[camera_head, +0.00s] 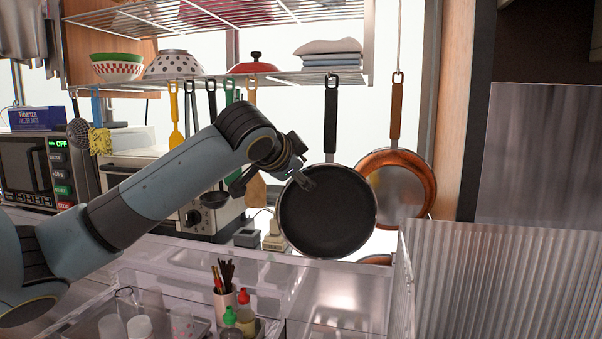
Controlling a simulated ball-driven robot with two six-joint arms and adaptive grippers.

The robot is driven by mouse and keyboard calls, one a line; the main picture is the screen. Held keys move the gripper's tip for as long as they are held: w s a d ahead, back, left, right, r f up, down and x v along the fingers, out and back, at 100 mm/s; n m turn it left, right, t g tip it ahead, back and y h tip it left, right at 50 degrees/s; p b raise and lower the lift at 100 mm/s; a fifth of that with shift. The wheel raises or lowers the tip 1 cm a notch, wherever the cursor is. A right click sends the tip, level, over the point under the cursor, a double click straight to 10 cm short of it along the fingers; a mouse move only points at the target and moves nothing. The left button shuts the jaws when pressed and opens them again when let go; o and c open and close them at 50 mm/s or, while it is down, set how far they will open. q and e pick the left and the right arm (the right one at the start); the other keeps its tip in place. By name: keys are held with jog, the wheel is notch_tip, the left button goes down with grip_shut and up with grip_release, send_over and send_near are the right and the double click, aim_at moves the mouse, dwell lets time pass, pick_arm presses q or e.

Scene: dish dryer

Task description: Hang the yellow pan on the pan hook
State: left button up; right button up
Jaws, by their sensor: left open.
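No clearly yellow pan shows. An orange-copper pan (427,192) with a brown handle hangs upright at the right, its handle top at a hook. A black pan (330,215) with a black handle hangs to its left and overlaps its left edge. My left gripper (276,184) is open and empty, in front of the black pan's upper left edge. I cannot tell if a fingertip touches that pan. My right gripper is not in view.
A wire shelf (215,78) above holds bowls, a red lid and folded cloths, with several utensils hanging below it. A ribbed clear panel (500,285) stands at the right. A cup of sticks (224,302) and bottles stand at the front. An orange rim (376,259) shows low behind the black pan.

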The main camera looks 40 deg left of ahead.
pick_arm(q)
jog(key=shift+s, duration=0.25)
jog(key=v, duration=1.1)
jog(key=shift+s+r, duration=0.15)
jog(key=shift+r, duration=0.1)
jog(key=shift+d, duration=0.15)
jog(key=shift+f, duration=0.1)
